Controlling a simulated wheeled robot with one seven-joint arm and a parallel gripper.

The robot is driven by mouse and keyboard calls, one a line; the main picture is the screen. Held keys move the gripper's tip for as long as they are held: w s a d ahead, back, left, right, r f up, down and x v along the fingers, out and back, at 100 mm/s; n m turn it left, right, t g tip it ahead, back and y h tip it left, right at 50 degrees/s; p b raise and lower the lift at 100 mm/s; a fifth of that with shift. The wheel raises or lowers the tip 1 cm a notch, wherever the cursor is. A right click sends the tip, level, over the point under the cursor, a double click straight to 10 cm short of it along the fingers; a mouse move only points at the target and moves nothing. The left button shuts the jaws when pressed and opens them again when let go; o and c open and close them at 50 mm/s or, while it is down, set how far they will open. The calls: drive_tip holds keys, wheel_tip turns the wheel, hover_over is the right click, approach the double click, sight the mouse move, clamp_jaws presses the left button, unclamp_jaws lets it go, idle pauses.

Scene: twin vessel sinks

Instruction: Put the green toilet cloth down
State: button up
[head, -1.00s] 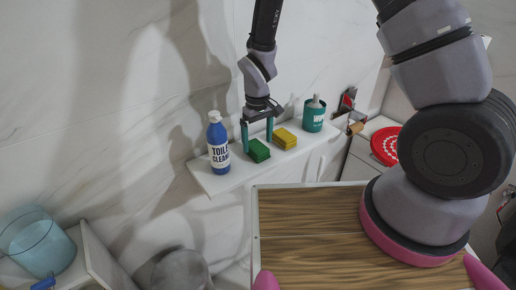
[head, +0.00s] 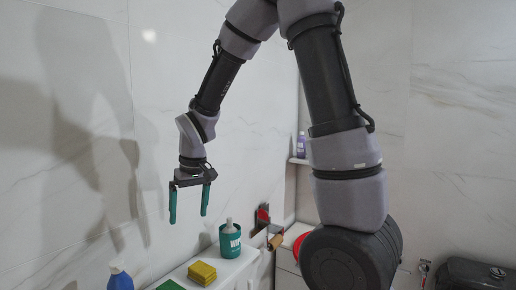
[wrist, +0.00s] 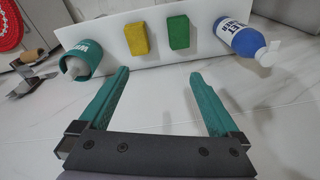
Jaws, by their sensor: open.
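The green toilet cloth (wrist: 179,32) is a folded green block lying on the white shelf, beside the yellow cloth (wrist: 137,39) and apart from it. In the head view only a part of the green cloth (head: 171,285) shows at the bottom edge, left of the yellow cloth (head: 202,273). My gripper (head: 188,218) has two teal fingers, is open and empty, and hangs in the air well above the shelf. In the wrist view the open fingers (wrist: 158,82) have only white surface between them, with the cloths beyond the tips.
A blue toilet cleaner bottle (wrist: 241,38) stands at one end of the shelf (wrist: 108,33). A teal wipes tub (head: 230,240) stands at the other end. Red tools with a wooden handle (head: 275,241) are by the wall past the tub.

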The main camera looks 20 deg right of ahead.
drive_tip(key=s+d+r+m+t, duration=0.3)
drive_tip(key=s+d+r, duration=0.3)
drive_tip(key=d+r, duration=0.2)
drive_tip(key=s+d+r+m+t, duration=0.3)
drive_tip(key=s+d+r+m, duration=0.2)
drive_tip(key=r, duration=0.7)
drive_tip(key=s+d, duration=0.2)
drive_tip(key=d, duration=0.1)
drive_tip(key=shift+y, duration=0.4)
drive_tip(key=shift+o, duration=0.2)
drive_tip(key=shift+s, duration=0.1)
